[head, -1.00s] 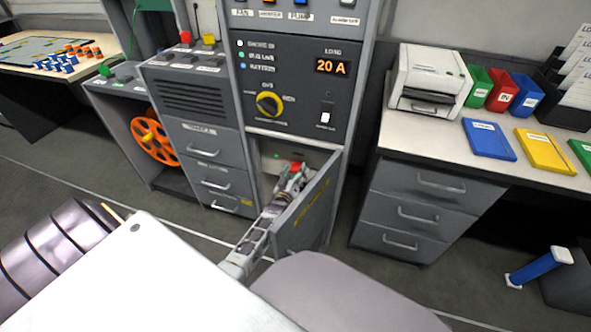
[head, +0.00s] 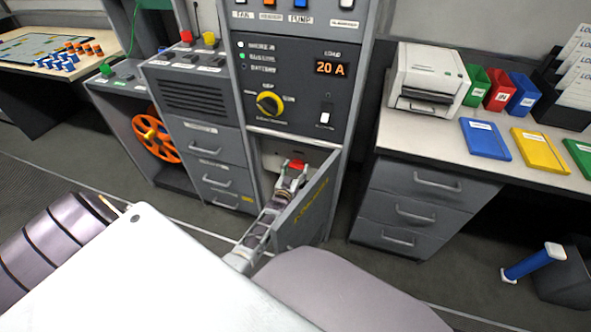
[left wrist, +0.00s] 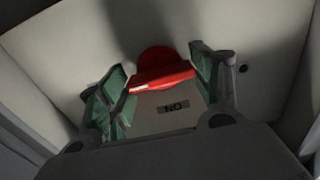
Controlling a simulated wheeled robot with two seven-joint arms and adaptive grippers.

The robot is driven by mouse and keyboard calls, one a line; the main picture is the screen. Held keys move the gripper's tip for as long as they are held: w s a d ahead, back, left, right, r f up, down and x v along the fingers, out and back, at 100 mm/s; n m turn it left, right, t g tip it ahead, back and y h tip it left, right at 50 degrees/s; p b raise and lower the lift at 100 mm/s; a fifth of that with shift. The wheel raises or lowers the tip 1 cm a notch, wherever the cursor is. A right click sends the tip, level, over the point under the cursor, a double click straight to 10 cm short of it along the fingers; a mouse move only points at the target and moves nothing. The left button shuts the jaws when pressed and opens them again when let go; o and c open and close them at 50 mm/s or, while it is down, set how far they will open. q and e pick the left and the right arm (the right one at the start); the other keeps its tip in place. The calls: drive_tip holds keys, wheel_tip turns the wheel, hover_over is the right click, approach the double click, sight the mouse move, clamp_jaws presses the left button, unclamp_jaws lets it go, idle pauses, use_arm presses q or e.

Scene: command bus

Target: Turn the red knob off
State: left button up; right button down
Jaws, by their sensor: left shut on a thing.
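The red knob (head: 297,164) is inside the open lower compartment of the grey control cabinet, below the yellow dial. It also shows in the left wrist view (left wrist: 162,74), with its bar slightly tilted. My left gripper (head: 292,176) reaches into the compartment from below. Its green-padded fingers (left wrist: 160,88) stand on both sides of the knob and are shut on it. A label reading "ON" (left wrist: 174,107) appears upside down below the knob in the wrist view. My right gripper is not in view.
The open compartment door (head: 304,208) stands close to the right of my left arm. Drawers (head: 214,170) are to the left. A desk (head: 436,135) with a printer (head: 427,78) is to the right. The display (head: 331,68) reads 20 A.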

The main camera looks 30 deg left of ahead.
use_arm(q)
drive_tip(key=o, duration=1)
drive_tip(key=shift+s, duration=0.1)
drive_tip(key=shift+v, duration=5.95)
drive_tip(key=shift+f, duration=0.1)
